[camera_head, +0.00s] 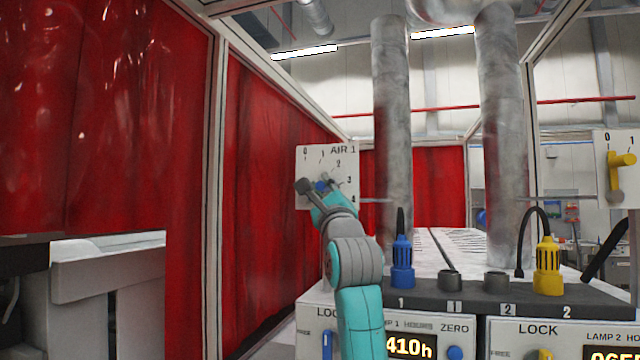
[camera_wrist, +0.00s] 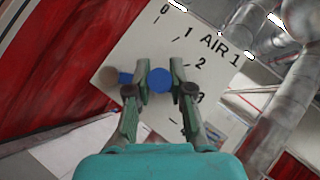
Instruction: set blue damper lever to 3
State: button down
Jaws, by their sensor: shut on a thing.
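The blue damper lever (camera_wrist: 160,80) is on the white AIR 1 plate (camera_wrist: 130,45), which carries a scale from 0 to 4. In the wrist view the lever runs right from a grey-brown pivot, and its blue knob points roughly between 2 and 3; the exact setting is hard to tell. My gripper (camera_wrist: 160,84) has a finger on each side of the knob and is shut on it. In the head view my gripper (camera_head: 325,186) covers much of the lever at the AIR 1 plate (camera_head: 314,158).
Red curtains (camera_head: 265,180) hang behind and left of the plate. A blue lamp plug (camera_head: 402,265) and a yellow one (camera_head: 547,268) stand on the dark shelf to the right. A yellow lever (camera_head: 616,182) is at the far right. Metal ducts (camera_head: 392,120) rise behind.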

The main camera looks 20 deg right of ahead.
jog(key=shift+d+f+m+h, duration=0.1)
jog(key=shift+f+m+h, duration=0.15)
jog(key=shift+m+h, duration=0.4)
jog(key=c, duration=1)
grip_release()
jog(key=shift+s, duration=0.1)
jog(key=v, duration=1.2)
jog(key=shift+f, duration=0.1)
